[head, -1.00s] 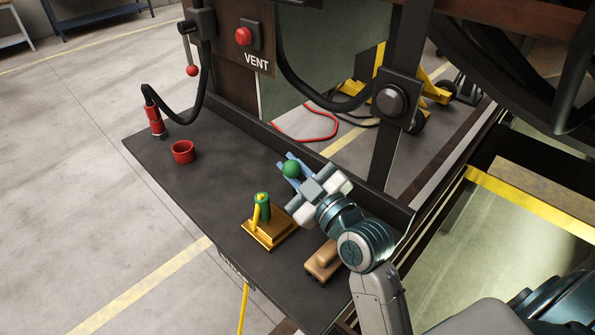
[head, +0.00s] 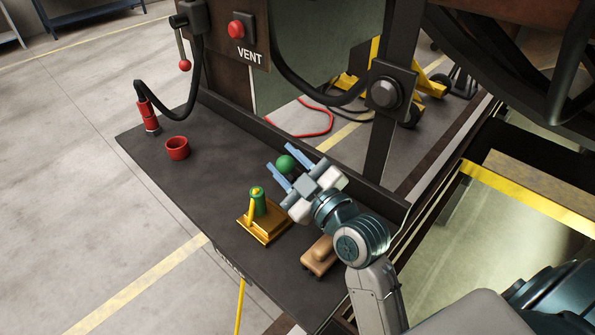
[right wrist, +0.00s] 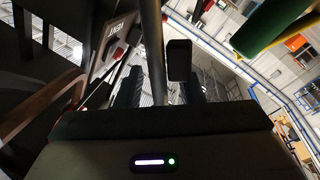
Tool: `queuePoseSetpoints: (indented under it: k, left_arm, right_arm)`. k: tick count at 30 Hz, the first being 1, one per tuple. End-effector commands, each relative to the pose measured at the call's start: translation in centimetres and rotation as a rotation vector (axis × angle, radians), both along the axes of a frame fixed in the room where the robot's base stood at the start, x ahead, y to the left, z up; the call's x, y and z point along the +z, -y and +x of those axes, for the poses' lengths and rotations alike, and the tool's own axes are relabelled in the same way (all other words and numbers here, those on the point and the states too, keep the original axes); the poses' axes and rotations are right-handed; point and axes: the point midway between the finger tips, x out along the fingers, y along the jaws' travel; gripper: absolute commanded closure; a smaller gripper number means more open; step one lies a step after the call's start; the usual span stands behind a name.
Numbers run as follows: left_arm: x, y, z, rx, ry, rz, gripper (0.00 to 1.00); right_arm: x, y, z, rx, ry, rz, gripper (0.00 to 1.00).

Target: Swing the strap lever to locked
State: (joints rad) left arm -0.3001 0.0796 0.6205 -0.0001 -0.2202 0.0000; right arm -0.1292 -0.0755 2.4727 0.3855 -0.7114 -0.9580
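My right gripper (head: 279,157) is over the back of the dark bench, its two blue fingers spread apart. A green ball (head: 285,163) shows between the fingers; I cannot tell whether it touches them or lies beyond them. In front of the gripper stands a yellow base (head: 265,229) with an upright green cylinder (head: 258,203) and a slanted yellow handle (head: 251,208). Which part is the strap lever is not clear. The right wrist view shows a green cylinder (right wrist: 270,28) at upper right and no green ball. My left gripper is out of view.
The dark bench (head: 205,190) holds a red cup (head: 177,148), a red handle on a hose (head: 148,118) and a brown wooden block (head: 318,257). A red-knobbed lever (head: 185,65) and red VENT button (head: 236,29) are behind. A dark post (head: 379,155) rises near the gripper.

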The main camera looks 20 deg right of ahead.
Motion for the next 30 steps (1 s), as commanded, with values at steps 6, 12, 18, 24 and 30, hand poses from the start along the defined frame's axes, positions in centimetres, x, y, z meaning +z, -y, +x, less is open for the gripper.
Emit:
queuePoseSetpoints:
  k: [6,12,18,24,30]
  left_arm:
    - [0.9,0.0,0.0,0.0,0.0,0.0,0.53]
    - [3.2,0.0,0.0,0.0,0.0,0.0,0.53]
    - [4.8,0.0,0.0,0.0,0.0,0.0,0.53]
    - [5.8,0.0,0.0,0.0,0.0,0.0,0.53]
    - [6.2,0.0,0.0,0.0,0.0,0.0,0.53]
  right_arm:
    - [-0.2,0.5,-2.2,0.001,-0.005,-0.003,0.66]
    - [-0.1,1.0,-4.5,0.002,-0.007,-0.003,0.66]
    - [-0.6,1.6,-7.0,0.003,-0.008,-0.003,0.66]
    - [-1.0,2.1,-9.0,0.003,-0.004,-0.001,0.66]
    - [-1.2,2.4,-10.1,0.001,-0.003,-0.001,0.66]
